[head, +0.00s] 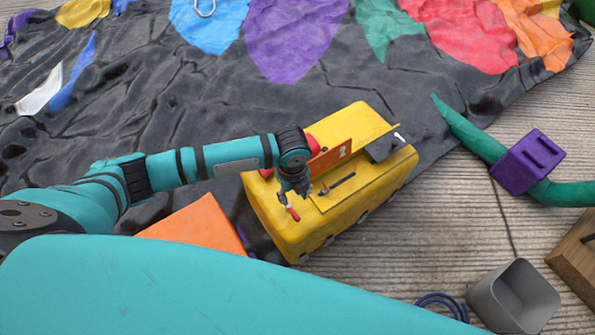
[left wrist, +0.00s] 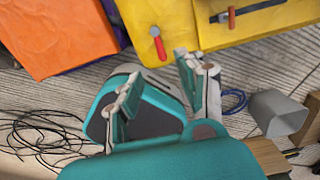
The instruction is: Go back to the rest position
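My left gripper (head: 293,188) hangs over the near left part of the yellow box (head: 285,222) in the head view. In the left wrist view its two fingers (left wrist: 160,72) stand apart with nothing between them. A small red-handled lever (head: 293,213) on the yellow box shows just below the gripper; in the left wrist view the lever (left wrist: 157,44) lies beyond the fingertips, clear of them. A slot with an orange-red slider (left wrist: 232,18) is beside it. The box carries an orange plate marked 2 (head: 332,157) and a grey plate marked 1 (head: 388,143). My right gripper is not in view.
A crumpled dark sheet with coloured patches (head: 200,110) covers the far floor. An orange panel (head: 195,230) lies left of the box. A green tube with a purple block (head: 528,160), a grey bin (head: 513,298) and blue cable (head: 442,303) are at the right. Bare planks lie between.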

